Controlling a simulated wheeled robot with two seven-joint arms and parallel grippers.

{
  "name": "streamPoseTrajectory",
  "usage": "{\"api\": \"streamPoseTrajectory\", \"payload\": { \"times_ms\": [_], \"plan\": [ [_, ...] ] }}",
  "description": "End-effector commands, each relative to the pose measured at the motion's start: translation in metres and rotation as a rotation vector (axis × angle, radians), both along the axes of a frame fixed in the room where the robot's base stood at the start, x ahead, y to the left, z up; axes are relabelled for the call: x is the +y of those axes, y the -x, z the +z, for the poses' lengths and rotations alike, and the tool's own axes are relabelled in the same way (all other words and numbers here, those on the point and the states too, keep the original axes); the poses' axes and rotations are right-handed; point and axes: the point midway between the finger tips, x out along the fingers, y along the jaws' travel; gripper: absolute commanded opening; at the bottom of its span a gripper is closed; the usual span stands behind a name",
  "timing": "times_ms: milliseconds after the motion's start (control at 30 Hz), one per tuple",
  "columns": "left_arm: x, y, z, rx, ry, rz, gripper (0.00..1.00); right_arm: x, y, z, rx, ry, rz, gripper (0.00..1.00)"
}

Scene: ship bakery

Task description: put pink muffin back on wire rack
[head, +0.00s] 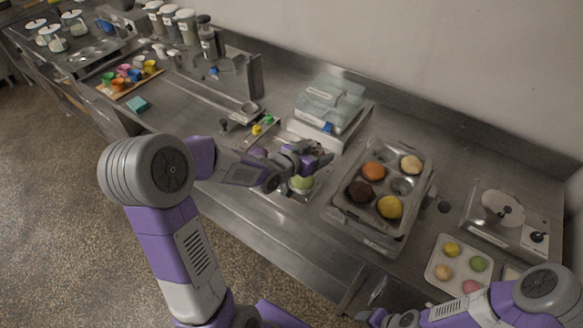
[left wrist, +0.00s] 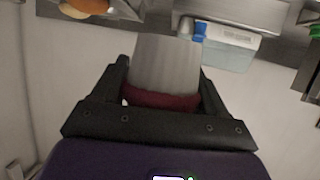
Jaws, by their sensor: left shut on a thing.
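My left gripper (head: 316,156) is shut on a muffin with a pale ribbed paper cup and a dark pinkish-red band, which I take to be the pink muffin (left wrist: 167,66). The left wrist view shows it between the two black fingers (left wrist: 162,95). In the head view the gripper hides the muffin. A green muffin (head: 301,183) sits just below the gripper in the picture, where the wire rack seems to be. My left arm hides most of that spot, so the rack is not clearly seen. My right gripper (head: 385,318) is at the bottom edge, partly cut off.
A muffin tin (head: 410,215) with orange, dark, yellow and cream muffins stands right of the left gripper. A white tray (head: 436,272) with several small coloured items lies farther right. A scale with a clear bluish tub (head: 330,103) stands behind the gripper, near the wall.

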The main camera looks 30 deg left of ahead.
Motion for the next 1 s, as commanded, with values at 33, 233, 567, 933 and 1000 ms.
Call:
{"api": "streamPoseTrajectory", "payload": {
  "times_ms": [33, 233, 567, 933, 1000],
  "plan": [
    [0.023, -0.013, -0.014, -0.002, -0.004, 0.030, 0.56, 0.000, 0.001, -0.019, 0.001, 0.000, 0.000, 0.59],
    [0.088, -0.042, -0.024, 0.005, -0.019, 0.118, 0.56, 0.000, 0.000, -0.044, 0.001, 0.000, 0.000, 0.59],
    [0.109, -0.049, -0.068, 0.013, -0.022, 0.148, 0.56, 0.000, 0.000, -0.066, 0.000, 0.000, 0.000, 0.59],
    [0.109, -0.048, -0.106, 0.013, -0.024, 0.148, 0.56, 0.000, 0.000, -0.076, 0.000, 0.000, 0.000, 0.59],
    [0.109, -0.048, -0.117, 0.012, -0.022, 0.148, 0.56, 0.000, 0.000, -0.079, 0.000, 0.000, 0.000, 0.59]
  ]
}}
